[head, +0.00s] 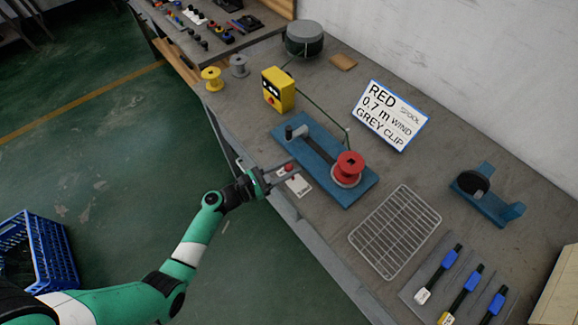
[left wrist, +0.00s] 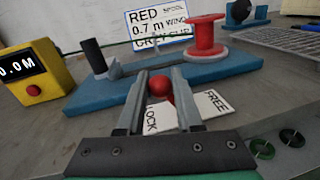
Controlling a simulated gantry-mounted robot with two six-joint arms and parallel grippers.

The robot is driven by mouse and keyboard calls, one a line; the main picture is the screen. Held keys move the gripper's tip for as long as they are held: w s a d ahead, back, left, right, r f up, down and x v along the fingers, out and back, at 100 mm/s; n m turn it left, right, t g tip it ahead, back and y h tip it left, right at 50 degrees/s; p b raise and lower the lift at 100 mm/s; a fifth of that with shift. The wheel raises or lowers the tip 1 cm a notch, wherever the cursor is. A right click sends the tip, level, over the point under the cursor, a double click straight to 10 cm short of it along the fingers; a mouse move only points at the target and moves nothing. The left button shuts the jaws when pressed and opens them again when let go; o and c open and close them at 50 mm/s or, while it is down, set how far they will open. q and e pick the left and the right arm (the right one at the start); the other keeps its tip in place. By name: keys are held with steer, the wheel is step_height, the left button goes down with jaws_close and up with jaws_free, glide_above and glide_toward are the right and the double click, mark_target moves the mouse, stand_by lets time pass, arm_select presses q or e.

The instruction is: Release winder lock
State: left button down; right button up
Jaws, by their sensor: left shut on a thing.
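The winder is a blue base (head: 317,165) with a dark post (head: 296,133) at one end and a red spool (head: 349,167) at the other. A red ball knob (left wrist: 160,87) sits at its front edge, beside a white plate (left wrist: 205,108) marked LOCK on the left and FREE on the right. My left gripper (head: 281,171) is shut on the red knob, with a finger on either side of it in the left wrist view. The lever below the knob is mostly hidden, so its exact position is unclear. My right gripper is not in view.
A yellow meter (head: 278,90) reading 0.0 M stands behind the winder. A sign (head: 390,115) reads RED, 0.7 m WIND, GREY CLIP. A wire rack (head: 395,231) lies right of the winder. A green line runs from a drum (head: 304,39) toward the winder.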

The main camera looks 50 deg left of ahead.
arm_select(q)
steer(key=shift+d+r, duration=0.1)
steer(key=shift+d+r+m+p, duration=0.1)
steer(key=shift+d+m+p, duration=0.15)
steer(key=shift+m, duration=0.35)
steer(key=shift+d+r+m+p, duration=0.1)
steer(key=shift+d+m+p, duration=0.15)
steer(key=shift+m, duration=0.35)
steer(key=shift+d+m+g+y, duration=0.35)
steer(key=shift+d+m, duration=0.2)
steer(key=shift+m, duration=0.65)
steer(key=m, duration=0.1)
steer(key=d+m, duration=0.1)
steer(key=m, duration=0.1)
steer(key=shift+d+p, duration=0.25)
steer(key=shift+p, duration=0.1)
steer(key=shift+s+d+f+m+g+y, duration=0.1)
steer(key=shift+d+f+m+g+y, duration=0.15)
steer(key=shift+m, duration=0.35)
steer(key=shift+d+f+m+g+y, duration=0.1)
steer(key=shift+d+m+y, duration=0.15)
steer(key=shift+m, duration=0.35)
steer(key=c, duration=0.6)
jaws_free()
steer(key=shift+d, duration=0.1)
